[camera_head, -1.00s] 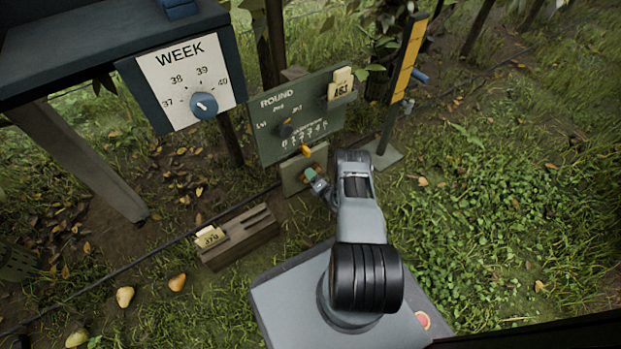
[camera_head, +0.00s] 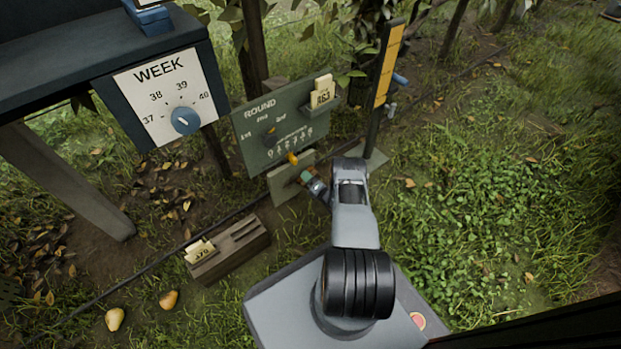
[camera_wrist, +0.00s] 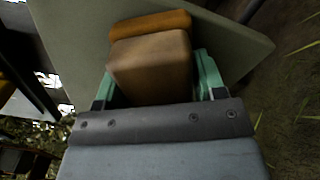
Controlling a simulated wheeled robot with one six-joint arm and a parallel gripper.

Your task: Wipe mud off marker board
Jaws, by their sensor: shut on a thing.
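My gripper (camera_head: 306,177) is at the face of a plain pale olive panel (camera_head: 284,186) that stands below the green ROUND board (camera_head: 285,128). In the wrist view, the green fingers are shut on a brown block (camera_wrist: 152,68) with an orange-brown pad at its far side. The pad lies against or very close to the olive panel (camera_wrist: 80,30); the block hides whether they touch. The panel face around the block looks plain, and what lies behind the block is hidden. I cannot make out mud in either view.
A small orange piece (camera_head: 293,158) shows at the ROUND board's lower edge. A WEEK dial board (camera_head: 165,95) stands at left, a yellow-faced post (camera_head: 388,65) right of the ROUND board. A slotted wooden block (camera_head: 230,252) and pears (camera_head: 115,319) lie on the ground. Grass at right is open.

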